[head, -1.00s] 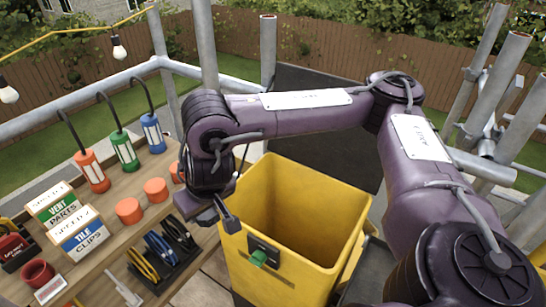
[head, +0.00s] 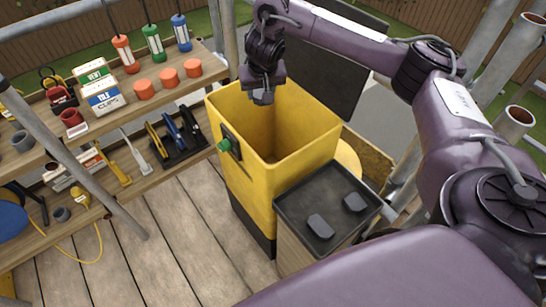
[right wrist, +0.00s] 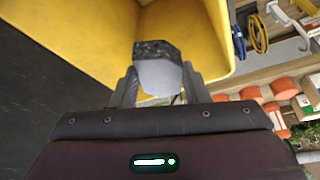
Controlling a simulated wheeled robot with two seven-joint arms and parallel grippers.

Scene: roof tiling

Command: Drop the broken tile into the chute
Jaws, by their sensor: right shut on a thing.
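The broken tile (right wrist: 160,72) is a small grey piece with a rough dark edge, seen in the right wrist view between my right gripper's (right wrist: 158,88) fingers. The gripper is shut on it. In the head view my right gripper (head: 263,96) points down at the back left rim of the yellow chute (head: 247,185), over its open top. The tile is hard to make out from the fingers there. The chute's yellow wall (right wrist: 75,30) also shows close by in the right wrist view. My left gripper is not in view.
A box with a dark tray top (head: 290,208) stands against the chute's front right, with two dark pieces (head: 320,227) on it. Scaffold poles (head: 75,160) stand nearby.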

